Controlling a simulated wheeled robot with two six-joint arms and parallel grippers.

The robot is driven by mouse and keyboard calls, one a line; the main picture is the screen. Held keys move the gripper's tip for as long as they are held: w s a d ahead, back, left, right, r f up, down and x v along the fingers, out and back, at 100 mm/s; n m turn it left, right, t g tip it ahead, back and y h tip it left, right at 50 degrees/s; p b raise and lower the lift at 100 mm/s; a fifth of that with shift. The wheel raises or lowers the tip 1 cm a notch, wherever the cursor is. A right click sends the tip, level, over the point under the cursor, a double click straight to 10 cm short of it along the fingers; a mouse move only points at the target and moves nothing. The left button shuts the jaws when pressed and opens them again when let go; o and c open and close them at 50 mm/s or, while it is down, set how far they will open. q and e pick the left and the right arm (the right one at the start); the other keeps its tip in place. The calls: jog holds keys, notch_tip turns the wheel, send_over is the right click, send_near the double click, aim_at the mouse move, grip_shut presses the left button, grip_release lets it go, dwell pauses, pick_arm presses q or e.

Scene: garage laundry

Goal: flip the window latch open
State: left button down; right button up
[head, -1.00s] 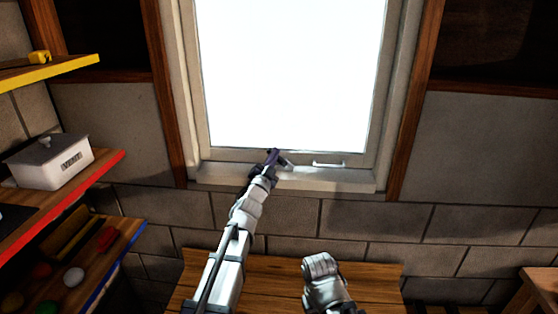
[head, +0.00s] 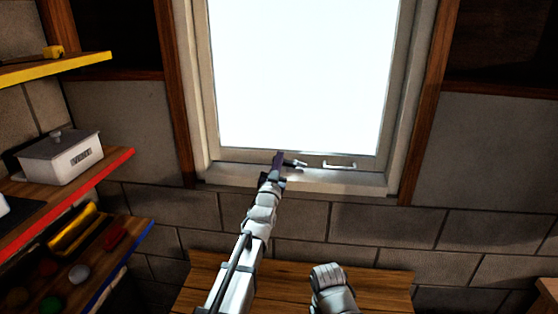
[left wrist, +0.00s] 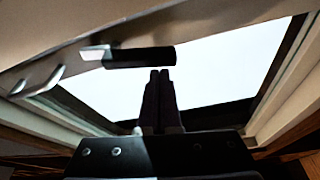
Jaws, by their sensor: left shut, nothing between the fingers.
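The window latch (head: 297,164) is a small metal lever on the bottom rail of the window frame (head: 310,181). In the left wrist view the latch (left wrist: 140,57) shows a dark, rod-like grip on a bright metal base, with the grip lying roughly along the rail. My left gripper (head: 278,158) is at the bottom rail, just left of the latch. In the left wrist view its dark fingers (left wrist: 160,74) are together and empty, with their tips close to the grip; I cannot tell whether they touch it. My right arm shows low in the head view, but its gripper fingers do not.
A metal pull handle (head: 339,165) sits on the rail right of the latch. A wooden bench (head: 385,289) stands below the window. Shelves at the left hold a white lidded box (head: 66,163), a yellow item (head: 73,230) and several small things.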

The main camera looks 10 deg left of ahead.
pick_arm(q)
notch_tip(320, 180, up, 4)
jog(key=p, duration=0.4)
pick_arm(e)
notch_tip(320, 180, up, 4)
pick_arm(q)
jog(key=b+v, duration=0.4)
jog(key=v, duration=0.6)
jog(key=shift+d+f, duration=0.35)
pick_arm(e)
jog(key=f, duration=0.2)
jog(key=d+f, duration=0.1)
jog(key=f, duration=0.1)
